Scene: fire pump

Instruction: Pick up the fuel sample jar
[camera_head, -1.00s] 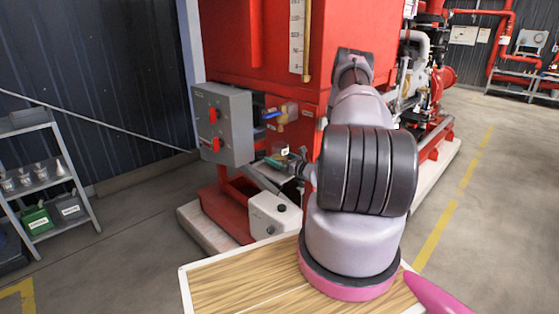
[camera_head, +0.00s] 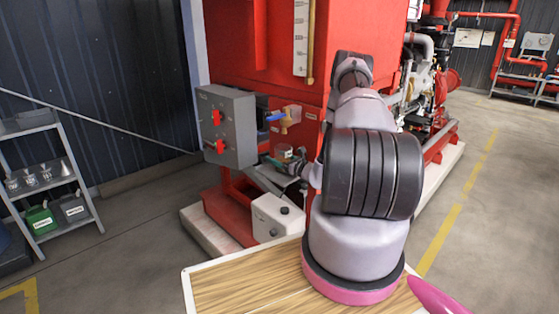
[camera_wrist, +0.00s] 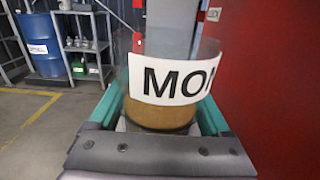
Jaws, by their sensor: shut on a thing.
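The fuel sample jar (camera_wrist: 160,116) is a clear jar with amber liquid at the bottom. Its white label reads "MO" and more that is cut off. It stands upright between the two teal fingers of my gripper (camera_wrist: 158,104), which is shut on it. In the head view the jar (camera_head: 284,152) is small, in front of the red tank below the blue-handled valve. My gripper (camera_head: 278,163) shows there as a small teal part, mostly hidden by my arm.
A grey control box (camera_head: 228,127) with red switches is left of the jar, and a blue-handled valve (camera_head: 287,116) is above it. A white container (camera_head: 276,220) stands below. A shelf (camera_head: 42,182) with cups and jugs is at the left. Open floor lies between.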

